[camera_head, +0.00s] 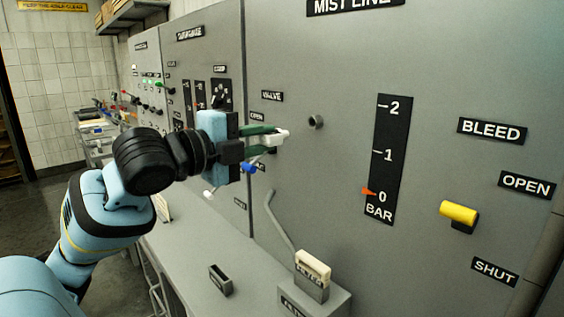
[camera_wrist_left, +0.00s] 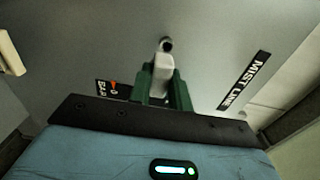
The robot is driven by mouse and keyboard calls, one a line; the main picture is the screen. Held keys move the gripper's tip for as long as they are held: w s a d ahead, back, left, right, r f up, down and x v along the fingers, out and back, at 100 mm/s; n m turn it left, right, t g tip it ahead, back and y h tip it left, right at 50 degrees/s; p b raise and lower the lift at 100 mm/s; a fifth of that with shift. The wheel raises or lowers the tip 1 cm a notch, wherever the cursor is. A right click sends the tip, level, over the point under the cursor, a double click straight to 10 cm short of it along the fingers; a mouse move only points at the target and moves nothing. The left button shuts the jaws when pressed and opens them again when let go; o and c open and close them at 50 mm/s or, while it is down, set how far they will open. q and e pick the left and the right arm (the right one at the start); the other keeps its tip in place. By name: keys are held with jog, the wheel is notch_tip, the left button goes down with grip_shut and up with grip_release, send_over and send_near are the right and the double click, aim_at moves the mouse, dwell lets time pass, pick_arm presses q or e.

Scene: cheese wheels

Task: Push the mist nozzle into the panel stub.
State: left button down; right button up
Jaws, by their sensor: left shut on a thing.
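My left gripper (camera_head: 268,138) has green fingers and is shut on the white mist nozzle (camera_head: 281,137) in front of the panel. The nozzle sticks out past the fingertips towards the panel. The panel stub (camera_head: 316,121) is a short dark-mouthed tube to the right of the nozzle in the head view, with a gap between them. In the left wrist view the nozzle (camera_wrist_left: 162,69) stands between the fingers (camera_wrist_left: 161,92). The stub (camera_wrist_left: 166,44) shows just beyond its tip. My right gripper is out of view.
The grey panel carries a bar gauge (camera_head: 386,160) with its red pointer near 0. A yellow bleed lever (camera_head: 459,212) juts out at the right. Below, a filter block (camera_head: 312,267) and a small dark holder (camera_head: 220,280) stand on the ledge. A blue handle (camera_head: 249,168) is near the gripper.

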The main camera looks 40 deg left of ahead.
pick_arm(q)
jog(key=shift+s+r, duration=0.25)
jog(key=shift+r, duration=0.3)
jog(key=shift+w+d, duration=0.15)
jog(key=shift+w, duration=1.35)
jog(key=shift+w+d, duration=0.15)
jog(key=shift+w, duration=1.2)
